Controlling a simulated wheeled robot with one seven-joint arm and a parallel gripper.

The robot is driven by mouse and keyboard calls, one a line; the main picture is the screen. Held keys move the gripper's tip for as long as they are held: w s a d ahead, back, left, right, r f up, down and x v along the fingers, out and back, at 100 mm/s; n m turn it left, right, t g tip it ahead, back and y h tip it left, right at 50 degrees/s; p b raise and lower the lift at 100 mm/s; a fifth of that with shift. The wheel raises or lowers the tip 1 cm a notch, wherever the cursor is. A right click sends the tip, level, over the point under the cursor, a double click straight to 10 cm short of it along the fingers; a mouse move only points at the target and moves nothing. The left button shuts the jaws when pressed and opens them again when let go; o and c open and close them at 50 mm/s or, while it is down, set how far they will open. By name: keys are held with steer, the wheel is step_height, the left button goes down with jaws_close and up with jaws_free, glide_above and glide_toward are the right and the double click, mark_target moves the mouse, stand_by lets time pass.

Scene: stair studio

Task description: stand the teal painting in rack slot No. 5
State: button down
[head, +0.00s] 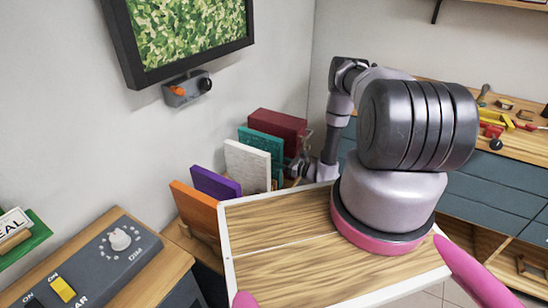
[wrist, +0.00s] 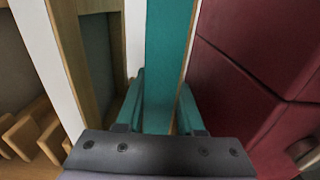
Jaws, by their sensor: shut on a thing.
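The teal painting (head: 262,146) stands upright in the row of panels by the wall, between a white panel (head: 247,165) and a dark red one (head: 277,127). In the wrist view the teal painting (wrist: 168,55) is edge-on between the fingers of my gripper (wrist: 160,105), which is shut on it. In the head view my gripper (head: 299,169) is at the panels' right edge, partly hidden by the arm. Wooden rack pegs (wrist: 32,132) show at the lower left of the wrist view. No slot number is readable, and the painting's lower edge is hidden.
A purple panel (head: 215,182) and an orange panel (head: 195,208) stand nearer in the row. The dark red panel (wrist: 245,70) is close on the right in the wrist view. A grey console (head: 90,265) is at left; a workbench with tools (head: 500,115) is at right.

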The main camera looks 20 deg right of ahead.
steer(key=shift+f, duration=0.25)
steer(key=shift+c, duration=2.2)
jaws_free()
steer(key=shift+d, duration=0.1)
